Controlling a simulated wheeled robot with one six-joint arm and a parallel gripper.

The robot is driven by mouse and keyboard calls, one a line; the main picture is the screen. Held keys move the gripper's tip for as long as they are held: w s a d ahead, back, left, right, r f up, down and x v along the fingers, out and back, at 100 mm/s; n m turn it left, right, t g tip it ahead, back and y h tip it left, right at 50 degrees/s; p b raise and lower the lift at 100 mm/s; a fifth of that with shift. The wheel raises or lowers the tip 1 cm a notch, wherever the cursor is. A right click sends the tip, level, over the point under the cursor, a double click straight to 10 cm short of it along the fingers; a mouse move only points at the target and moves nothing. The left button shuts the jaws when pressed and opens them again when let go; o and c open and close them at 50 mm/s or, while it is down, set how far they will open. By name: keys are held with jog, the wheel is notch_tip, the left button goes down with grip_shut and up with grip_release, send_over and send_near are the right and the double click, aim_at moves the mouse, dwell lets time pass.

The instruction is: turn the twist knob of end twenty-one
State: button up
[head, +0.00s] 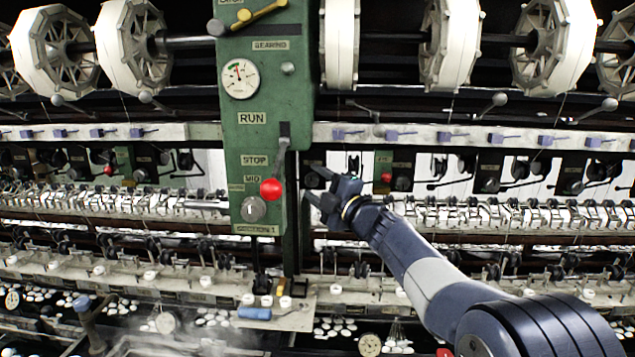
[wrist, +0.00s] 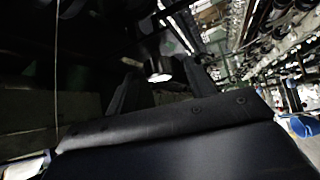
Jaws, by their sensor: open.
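My gripper (head: 316,185) is just right of the green control column, its two dark fingers apart and pointing left at the row of reeling ends. Its fingers also show in the wrist view (wrist: 162,88), spread with a gap between them. A dark cylinder with a pale end (wrist: 158,68) shows beyond that gap; I cannot tell if it is a twist knob. Dark round knobs sit along the row, one right of my gripper (head: 403,183) and one farther right (head: 490,185). No end number is readable, so I cannot tell which knob is end twenty-one's. The fingers hold nothing visible.
The green column (head: 250,140) carries a gauge, a lever with a red ball (head: 270,189) and a grey dial (head: 253,209), close left of my gripper. White reels (head: 450,40) hang above. Basins with white cocoons (head: 335,328) lie below. A blue container (wrist: 300,125) stands right in the wrist view.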

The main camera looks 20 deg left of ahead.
jog(key=shift+c, duration=0.4)
jog(key=c, duration=0.9)
jog(key=shift+f, duration=0.1)
jog(key=shift+f+b, duration=0.1)
jog(key=shift+b, duration=0.3)
jog(key=f+m+t+b, duration=0.1)
jog(key=b, duration=0.3)
jog(key=shift+m+y, duration=0.3)
jog(key=shift+m, duration=0.1)
jog(key=m+t+h+b, duration=0.1)
jog(key=m+t+b, duration=0.2)
jog(key=b, duration=0.3)
jog(key=m+t+h+b, duration=0.1)
jog(key=m+t+b, duration=0.2)
jog(key=m+b, duration=0.2)
jog(key=a+m+t+h+b, duration=0.1)
jog(key=m+t+b, duration=0.2)
jog(key=b, duration=0.3)
jog(key=shift+s+f+m+t+b, duration=0.15)
jog(key=shift+m+t+b, duration=0.25)
jog(key=shift+m, duration=0.4)
jog(key=shift+m+t+h, duration=0.3)
jog(key=shift+m+h, duration=0.2)
jog(key=shift+m, duration=0.2)
